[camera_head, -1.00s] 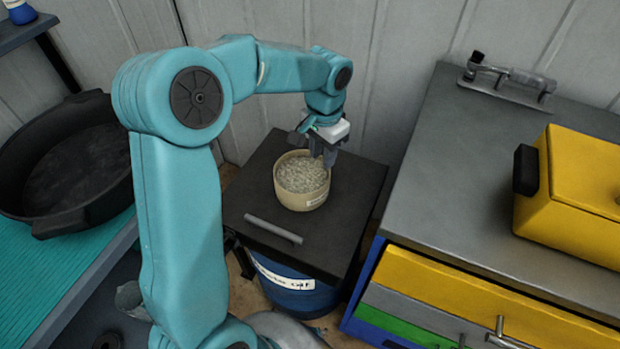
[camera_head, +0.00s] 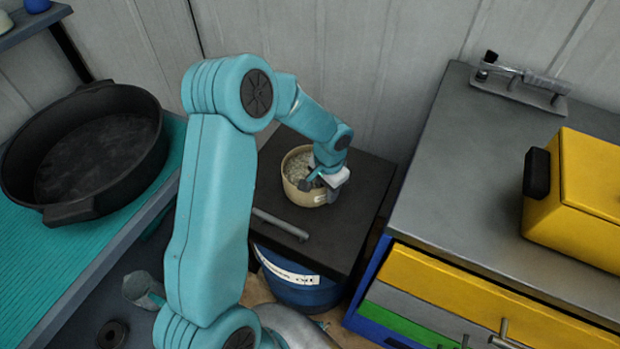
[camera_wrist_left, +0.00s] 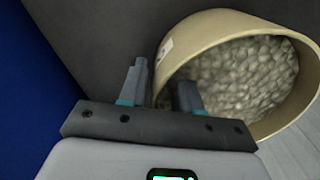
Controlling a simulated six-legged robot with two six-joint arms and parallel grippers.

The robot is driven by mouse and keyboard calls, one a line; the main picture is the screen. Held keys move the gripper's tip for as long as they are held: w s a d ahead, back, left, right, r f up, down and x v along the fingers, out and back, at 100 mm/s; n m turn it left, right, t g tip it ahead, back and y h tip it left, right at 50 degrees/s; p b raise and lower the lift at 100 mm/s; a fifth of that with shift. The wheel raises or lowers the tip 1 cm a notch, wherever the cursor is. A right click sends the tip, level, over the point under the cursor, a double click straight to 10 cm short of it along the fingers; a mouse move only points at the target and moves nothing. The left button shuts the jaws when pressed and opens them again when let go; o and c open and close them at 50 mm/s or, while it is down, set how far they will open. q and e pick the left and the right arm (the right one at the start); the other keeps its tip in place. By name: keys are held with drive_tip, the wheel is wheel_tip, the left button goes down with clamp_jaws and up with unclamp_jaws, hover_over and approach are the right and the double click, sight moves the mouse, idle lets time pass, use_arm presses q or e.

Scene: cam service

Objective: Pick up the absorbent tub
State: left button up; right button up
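The absorbent tub (camera_head: 303,196) is a round beige tub of pale grey granules. It stands on the dark lid of a blue bin. My left gripper (camera_head: 316,181) is at its right side, reaching down over the rim. In the left wrist view the tub (camera_wrist_left: 212,22) is tilted in the picture, with its open top to the right. There the left gripper (camera_wrist_left: 163,80) has its fingers apart, one outside the tub and one over its opening, with the wall between them. Contact with the wall cannot be told. My right gripper is not in view.
The dark lid (camera_head: 350,215) has a grey handle bar (camera_head: 281,224) in front of the tub. A grey-topped cabinet (camera_head: 450,190) with a yellow box (camera_head: 580,215) stands close on the right. A black basin (camera_head: 85,205) sits on the left bench. A wall is behind.

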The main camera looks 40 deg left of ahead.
use_arm(q)
drive_tip(key=shift+f, duration=0.5)
drive_tip(key=shift+c, duration=0.3)
clamp_jaws()
drive_tip(key=shift+w+r, duration=0.1)
drive_tip(key=shift+w, duration=0.05)
idle(0.6)
